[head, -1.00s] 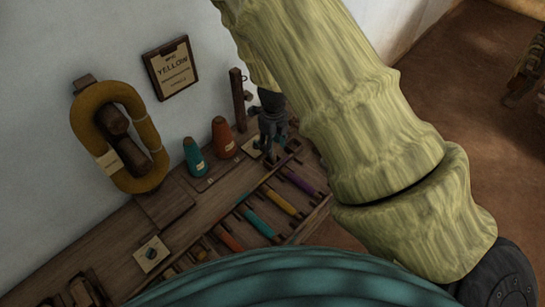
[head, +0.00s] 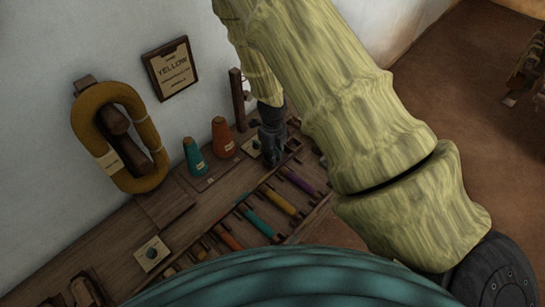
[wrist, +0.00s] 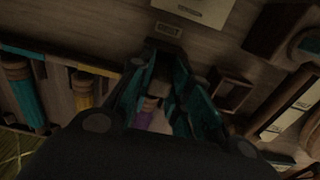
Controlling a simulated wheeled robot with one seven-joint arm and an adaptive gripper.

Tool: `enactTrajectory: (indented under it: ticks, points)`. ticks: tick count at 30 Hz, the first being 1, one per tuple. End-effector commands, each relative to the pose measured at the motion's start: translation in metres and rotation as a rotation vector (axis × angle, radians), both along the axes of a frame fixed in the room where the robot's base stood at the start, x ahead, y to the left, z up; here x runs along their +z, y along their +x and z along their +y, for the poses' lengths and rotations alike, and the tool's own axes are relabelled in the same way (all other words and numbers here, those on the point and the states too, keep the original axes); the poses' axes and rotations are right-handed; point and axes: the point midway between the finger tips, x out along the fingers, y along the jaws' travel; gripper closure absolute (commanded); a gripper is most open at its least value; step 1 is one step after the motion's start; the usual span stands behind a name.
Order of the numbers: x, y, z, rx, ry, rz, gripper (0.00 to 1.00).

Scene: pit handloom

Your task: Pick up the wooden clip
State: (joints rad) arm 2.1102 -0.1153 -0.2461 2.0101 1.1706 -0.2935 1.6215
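My gripper (head: 273,157) is low over the far right end of the wooden bench, pointing down, beside the rack of coloured spools. In the wrist view its two dark teal fingers (wrist: 172,92) stand apart, with the wooden end of the purple spool (wrist: 148,112) showing between and below them. The purple spool also shows in the head view (head: 301,182). I cannot single out the wooden clip for certain. A small wooden frame-like piece (wrist: 232,90) lies just right of the fingers in the wrist view. Contact is too dark to tell.
A teal cone (head: 194,157) and an orange cone (head: 223,138) stand left of my gripper. An upright wooden post (head: 237,98) is close behind it. A yellow yarn hank (head: 88,133) hangs on the wall. The bench's middle has bare boards.

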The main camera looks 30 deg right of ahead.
Motion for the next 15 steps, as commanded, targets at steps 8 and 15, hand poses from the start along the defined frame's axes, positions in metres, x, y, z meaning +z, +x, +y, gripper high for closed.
enactTrajectory:
  ticks: [8,15]
  points:
    - [0.001,0.0,0.0,0.0,0.0,0.0,0.94]
    - [0.013,0.0,0.0,0.0,-0.001,-0.001,0.94]
